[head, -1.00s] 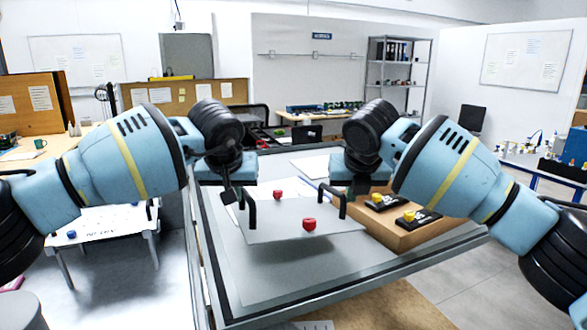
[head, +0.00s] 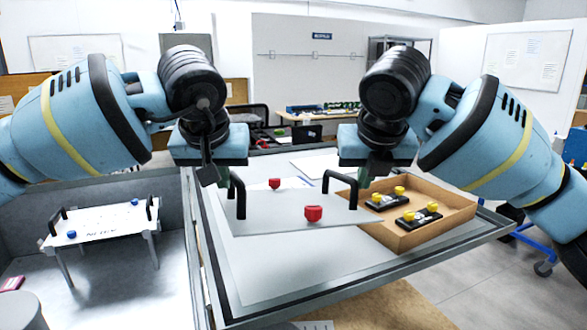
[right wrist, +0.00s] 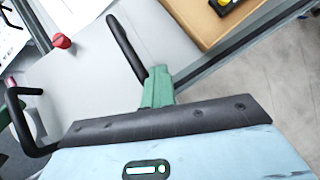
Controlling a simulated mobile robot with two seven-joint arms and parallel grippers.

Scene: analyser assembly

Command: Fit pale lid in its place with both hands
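The pale lid (head: 270,212) is a thin grey plate with two black handles and two red knobs, held level above the table in the head view. My left gripper (head: 233,172) is at its left handle (head: 238,195) and appears shut on it; the fingers are mostly hidden. My right gripper (head: 366,176) has green fingers at the right handle (head: 342,178). In the right wrist view these fingers (right wrist: 158,88) are closed at the end of a black handle (right wrist: 126,45). The wrist view also shows a red knob (right wrist: 61,40).
A grey-rimmed table (head: 255,305) lies below the lid. A cardboard box (head: 425,240) with black parts bearing yellow knobs stands at the right, near the lid's edge. At the left, a white panel (head: 100,228) with blue knobs and black handles stands on legs inside grey walls.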

